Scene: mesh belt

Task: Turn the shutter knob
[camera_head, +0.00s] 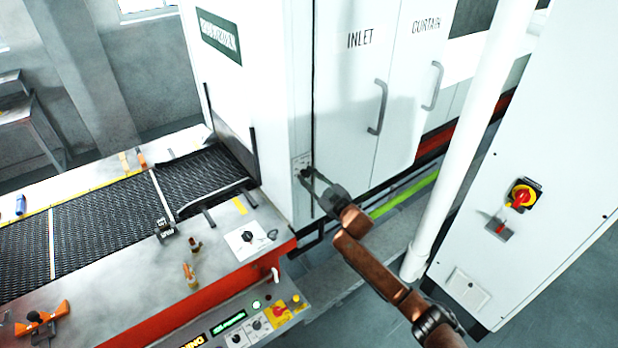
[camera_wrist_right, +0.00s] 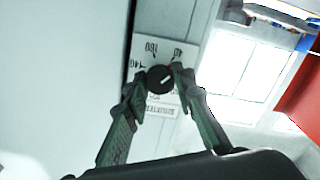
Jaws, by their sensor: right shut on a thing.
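The shutter knob (camera_wrist_right: 159,80) is a round black knob with a light pointer line. It sits on a pale plate (camera_wrist_right: 160,45) with printed numbers and a label, which appear upside down in the right wrist view. My right gripper (camera_wrist_right: 157,82) has one finger on each side of the knob and is shut on it. In the head view my right gripper (camera_head: 317,184) reaches the narrow side of the white cabinet (camera_head: 294,120), at the small plate (camera_head: 301,161); the knob is mostly hidden there. My left gripper is not in view.
A mesh belt (camera_head: 105,222) runs into the cabinet from the left. Its metal rim holds small tools and an orange clamp (camera_head: 42,319). A control panel (camera_head: 238,324) sits low in front. A white pipe (camera_head: 462,150) and an electrical cabinet (camera_head: 545,130) with a red-yellow switch (camera_head: 521,196) stand right.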

